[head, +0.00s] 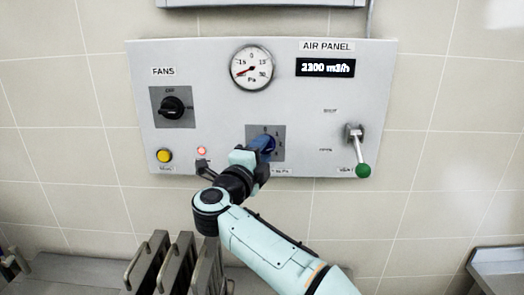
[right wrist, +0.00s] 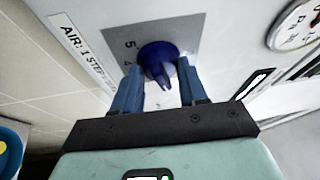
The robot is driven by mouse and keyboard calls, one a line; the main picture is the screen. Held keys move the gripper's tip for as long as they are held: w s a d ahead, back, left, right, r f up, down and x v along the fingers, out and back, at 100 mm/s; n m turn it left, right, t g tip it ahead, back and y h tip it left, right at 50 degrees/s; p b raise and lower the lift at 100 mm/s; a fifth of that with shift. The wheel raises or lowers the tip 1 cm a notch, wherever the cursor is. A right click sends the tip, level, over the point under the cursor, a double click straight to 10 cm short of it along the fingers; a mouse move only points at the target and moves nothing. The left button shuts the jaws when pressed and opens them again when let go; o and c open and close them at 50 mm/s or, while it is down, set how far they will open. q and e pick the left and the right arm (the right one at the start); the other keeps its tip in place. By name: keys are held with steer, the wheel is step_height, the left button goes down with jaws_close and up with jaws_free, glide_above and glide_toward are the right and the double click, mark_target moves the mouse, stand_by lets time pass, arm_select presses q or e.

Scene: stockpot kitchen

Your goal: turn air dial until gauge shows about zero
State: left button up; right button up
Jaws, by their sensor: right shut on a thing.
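The air dial (right wrist: 158,55) is a dark blue knob on a grey numbered plate (head: 279,151) low in the middle of the wall panel. My right gripper (right wrist: 160,77) is shut on the dial, with one blue finger on each side of it. In the head view the gripper (head: 261,147) hides most of the knob and part of its plate. The round gauge (head: 251,67) above is marked in Pa with 0 at the top. Its red needle points down and left, on the minus side near -15. The gauge edge also shows in the right wrist view (right wrist: 295,25). My left gripper is out of view.
The grey panel (head: 220,110) also carries a black fans switch (head: 172,108), a yellow button (head: 164,156), a lit red lamp (head: 202,151) and a digital m3/h display (head: 325,67). A green-knobbed lever (head: 359,150) hangs at the right. Metal slats (head: 165,262) stand below.

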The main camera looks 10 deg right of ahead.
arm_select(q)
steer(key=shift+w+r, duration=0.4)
arm_select(e)
steer(key=shift+r+m+g+y, duration=0.15)
steer(key=shift+m+g, duration=0.15)
steer(key=shift+m, duration=0.45)
steer(key=shift+r+m+g+y, duration=0.15)
steer(key=shift+m+g, duration=0.15)
steer(key=shift+m, duration=0.45)
steer(key=shift+f, duration=0.1)
steer(key=o, duration=1.1)
steer(key=shift+c, duration=0.2)
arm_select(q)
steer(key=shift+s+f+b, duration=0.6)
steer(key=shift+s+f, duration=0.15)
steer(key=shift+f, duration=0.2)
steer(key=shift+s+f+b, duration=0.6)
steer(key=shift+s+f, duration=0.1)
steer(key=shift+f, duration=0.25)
arm_select(e)
steer(key=v, duration=1.3)
steer(key=shift+a, duration=0.15)
